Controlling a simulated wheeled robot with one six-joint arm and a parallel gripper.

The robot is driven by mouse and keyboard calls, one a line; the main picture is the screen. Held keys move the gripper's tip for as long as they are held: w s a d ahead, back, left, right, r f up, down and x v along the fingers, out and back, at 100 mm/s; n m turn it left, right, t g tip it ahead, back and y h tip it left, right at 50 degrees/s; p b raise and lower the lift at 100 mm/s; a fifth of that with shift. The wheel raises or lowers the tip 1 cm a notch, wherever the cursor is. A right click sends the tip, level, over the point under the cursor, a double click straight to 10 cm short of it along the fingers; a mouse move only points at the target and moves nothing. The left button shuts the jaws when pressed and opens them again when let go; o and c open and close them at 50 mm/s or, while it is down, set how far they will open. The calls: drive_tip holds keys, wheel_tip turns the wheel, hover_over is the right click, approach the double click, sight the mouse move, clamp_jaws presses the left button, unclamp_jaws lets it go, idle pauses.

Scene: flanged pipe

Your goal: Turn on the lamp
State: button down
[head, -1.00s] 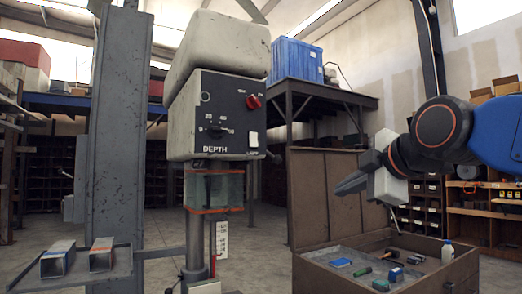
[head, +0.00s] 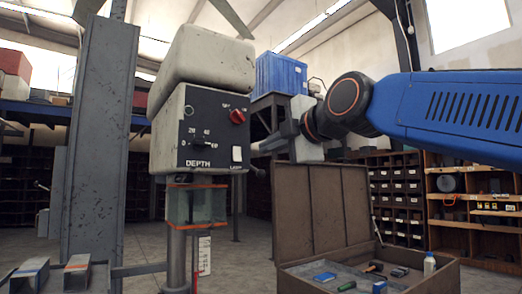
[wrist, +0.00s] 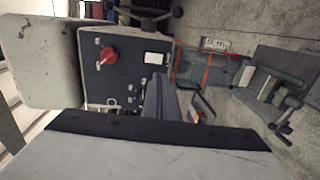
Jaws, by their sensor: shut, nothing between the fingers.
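The drill press head (head: 200,110) has a black front panel marked DEPTH. The white rocker switch (head: 237,154) sits at the panel's lower right, above a small label that seems to read LAMP. It also shows in the wrist view (wrist: 154,58). A red knob (head: 237,117) is above it on the panel. My gripper (head: 264,147) is shut and empty, just right of the switch in the head view, its fingers pointing left. In the wrist view the fingers (wrist: 158,98) show below the switch. I see no contact with the panel. No lit lamp is visible.
A clear guard with orange edges (head: 196,205) hangs under the drill head. A dark lever knob (head: 258,173) juts from its right side. A brown open chest with tools (head: 340,215) stands at the lower right. A grey column (head: 95,140) stands left.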

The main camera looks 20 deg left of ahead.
sight(238, 160)
drive_tip(key=x, duration=1.2)
drive_tip(key=shift+w+a, duration=0.1)
drive_tip(key=shift+w, duration=0.15)
drive_tip(key=shift+w+a+f, duration=0.15)
